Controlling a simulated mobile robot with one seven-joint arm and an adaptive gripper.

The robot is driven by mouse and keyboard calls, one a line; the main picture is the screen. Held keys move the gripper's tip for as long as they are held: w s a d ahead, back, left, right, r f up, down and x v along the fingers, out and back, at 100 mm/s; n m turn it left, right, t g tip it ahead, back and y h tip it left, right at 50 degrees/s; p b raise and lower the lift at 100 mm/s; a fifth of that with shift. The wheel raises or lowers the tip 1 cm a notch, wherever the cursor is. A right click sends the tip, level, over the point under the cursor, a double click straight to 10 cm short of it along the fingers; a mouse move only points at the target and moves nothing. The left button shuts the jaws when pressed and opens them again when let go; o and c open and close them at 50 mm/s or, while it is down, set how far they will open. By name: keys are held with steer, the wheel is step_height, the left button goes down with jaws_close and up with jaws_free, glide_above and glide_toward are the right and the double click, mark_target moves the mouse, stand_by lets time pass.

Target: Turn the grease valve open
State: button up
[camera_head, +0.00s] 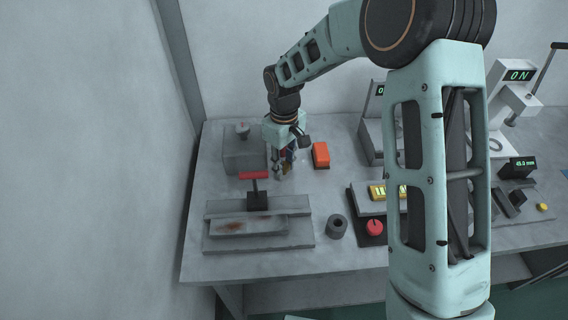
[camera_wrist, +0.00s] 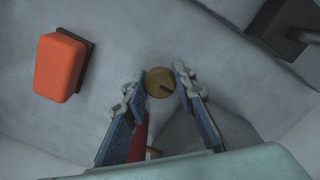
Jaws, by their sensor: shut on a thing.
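A round brass knob with a dark mark on its face (camera_wrist: 160,83) sits between the fingertips of my gripper (camera_wrist: 160,88) in the wrist view; I take it to be the grease valve. My gripper is shut on it, with a blue-padded finger on each side. In the head view my gripper (camera_head: 283,166) points down at the bench between the grey block and the orange block, and a little brass shows at its fingers. The fingers hide most of the valve there. A narrow red part (camera_wrist: 139,138) shows beside the left finger in the wrist view.
An orange block (camera_head: 321,155) lies just right of my gripper and also shows in the wrist view (camera_wrist: 62,67). A grey block (camera_head: 243,152) stands to the left. A red T-handle (camera_head: 254,176) rises in front, above a grey plate. A dark ring (camera_head: 337,226) and red knob (camera_head: 375,227) are nearer.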

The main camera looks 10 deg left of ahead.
mark_target(284, 165)
steer(key=shift+n, duration=0.3)
steer(key=o, duration=1.2)
steer(key=shift+c, duration=0.2)
steer(key=shift+r, duration=0.1)
step_height(284, 165, up, 12)
